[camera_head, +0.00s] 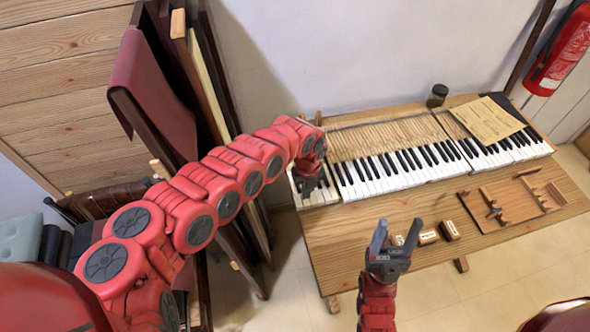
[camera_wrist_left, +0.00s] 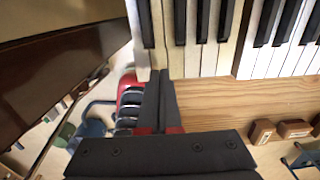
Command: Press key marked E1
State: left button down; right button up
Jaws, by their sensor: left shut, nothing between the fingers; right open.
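The piano keyboard (camera_head: 400,170) lies along the wooden table. No key marking is readable, so I cannot tell which key is E1. My left gripper (camera_head: 310,184) is over the left end of the keyboard, its arm hiding some keys. In the left wrist view my left gripper (camera_wrist_left: 159,76) is shut and empty, its tips overlapping the front ends of the leftmost white keys (camera_wrist_left: 192,62). I cannot tell whether they touch.
The wooden table (camera_head: 340,243) has small labelled blocks (camera_head: 428,236) and a wooden part with pegs (camera_head: 512,205) in front of the keys. A paper sheet (camera_head: 487,120) and a dark jar (camera_head: 437,95) are at the back. Wooden panels (camera_head: 215,80) stand left of the table.

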pick_arm(q)
jog(key=shift+f, duration=0.15)
jog(key=shift+f+b, duration=1.2)
jog(key=shift+r, duration=0.1)
jog(key=shift+r, duration=0.1)
notch_tip(320, 180, up, 9)
jog(key=p, duration=0.6)
dwell(0.4)
